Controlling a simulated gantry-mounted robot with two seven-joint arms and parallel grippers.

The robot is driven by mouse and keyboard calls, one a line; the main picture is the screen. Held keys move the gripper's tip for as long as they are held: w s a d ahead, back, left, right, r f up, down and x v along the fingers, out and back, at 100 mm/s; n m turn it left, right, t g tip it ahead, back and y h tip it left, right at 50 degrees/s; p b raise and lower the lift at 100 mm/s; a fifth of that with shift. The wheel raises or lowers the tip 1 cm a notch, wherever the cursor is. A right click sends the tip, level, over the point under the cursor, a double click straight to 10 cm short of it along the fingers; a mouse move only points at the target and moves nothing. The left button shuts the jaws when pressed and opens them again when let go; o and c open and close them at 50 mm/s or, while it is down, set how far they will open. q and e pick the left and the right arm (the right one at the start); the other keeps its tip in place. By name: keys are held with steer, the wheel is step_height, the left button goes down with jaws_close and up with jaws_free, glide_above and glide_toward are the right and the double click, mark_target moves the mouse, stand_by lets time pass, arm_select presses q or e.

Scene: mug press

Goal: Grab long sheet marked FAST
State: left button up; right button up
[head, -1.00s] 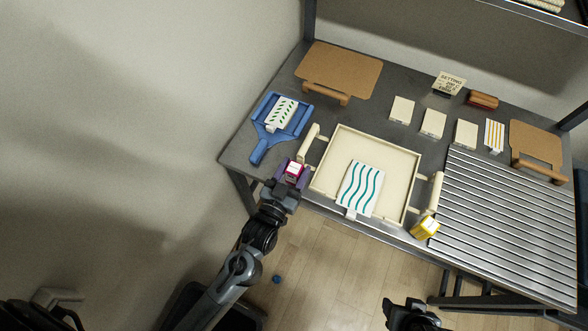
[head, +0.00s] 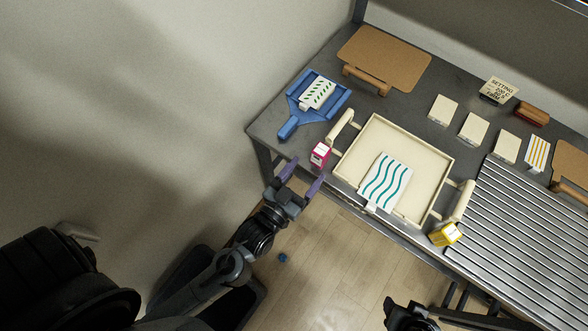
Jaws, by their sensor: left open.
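No sheet with a readable FAST mark shows. A white sheet with teal waves (head: 386,180) lies in the cream tray (head: 429,153), its tab over the front rim. A sheet with green dashes (head: 318,93) lies on the blue paddle-like tray (head: 298,114). A sheet with orange stripes (head: 537,152) lies at the right. My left gripper (head: 304,174) is open and empty off the table's front edge. A pink box (head: 320,154) stands just beyond its purple fingertips, apart from them. My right gripper (head: 409,314) is dark at the bottom edge; its fingers are unclear.
A yellow box (head: 446,234) sits at the front edge by the tray's right handle. Several white blocks (head: 474,129), a small sign (head: 498,90) and a brown block (head: 532,113) stand behind. A brown board (head: 385,57) lies at the back left. A ribbed metal area (head: 520,220) fills the right.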

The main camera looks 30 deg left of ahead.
steer(key=shift+f+b, duration=0.3)
steer(key=shift+f, duration=0.15)
steer(key=shift+o, duration=1.3)
arm_select(q)
steer(key=s+a+f+g, duration=0.3)
steer(key=s+g, duration=0.3)
steer(key=g, duration=0.1)
steer(key=s+a+f+m+g, duration=0.1)
steer(key=s+a+f+g, duration=0.3)
steer(key=s+g, duration=0.3)
steer(key=shift+s+a+f+m, duration=0.15)
steer(key=shift+f+m, duration=0.15)
arm_select(e)
steer(key=shift+w, duration=0.1)
